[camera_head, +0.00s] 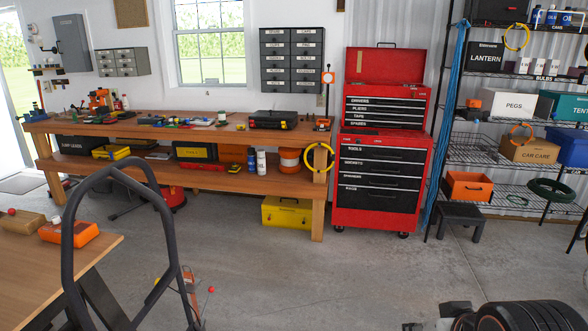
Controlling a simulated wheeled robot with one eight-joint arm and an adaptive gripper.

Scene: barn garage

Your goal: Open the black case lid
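A black case (273,119) with small red and yellow parts lies on top of the wooden workbench (225,133), right of the middle. Its lid looks shut, though the case is small in the picture. A second dark case with yellow trim (196,151) sits on the bench's lower shelf. I cannot make out my gripper in this view.
A red tool chest (378,190) stands right of the bench, beside wire shelves (475,150). A yellow toolbox (287,212) is under the bench. A black curved tube (68,245) and a wooden table (60,280) fill the near left. The middle floor is clear.

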